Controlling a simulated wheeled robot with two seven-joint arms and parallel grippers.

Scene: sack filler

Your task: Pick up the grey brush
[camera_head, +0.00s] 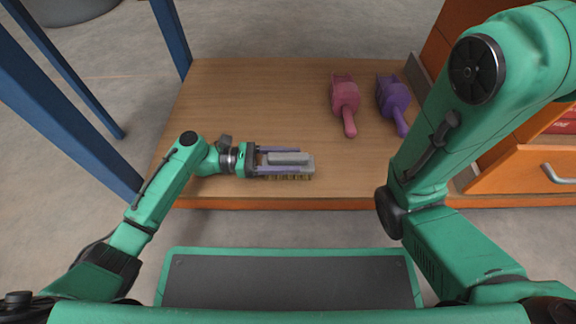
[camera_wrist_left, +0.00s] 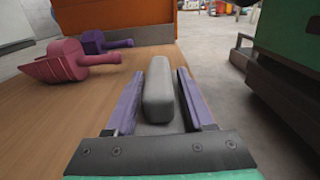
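The grey brush (camera_head: 303,163) lies on the wooden tabletop near its front edge, bristles along its lower side. My left gripper (camera_head: 293,161) reaches over it from the left, with its purple fingers on either side of the raised grey handle. In the left wrist view the brush handle (camera_wrist_left: 158,92) stands between the two fingers with a gap visible on each side, so the gripper is open around it. My right arm is folded at the right, and its gripper is out of view.
A pink scoop (camera_head: 344,100) and a purple scoop (camera_head: 393,98) lie at the back right of the wooden tabletop (camera_head: 250,90). An orange drawer cabinet (camera_head: 520,170) stands at the right. Blue posts (camera_head: 172,38) stand at the left. The middle of the tabletop is clear.

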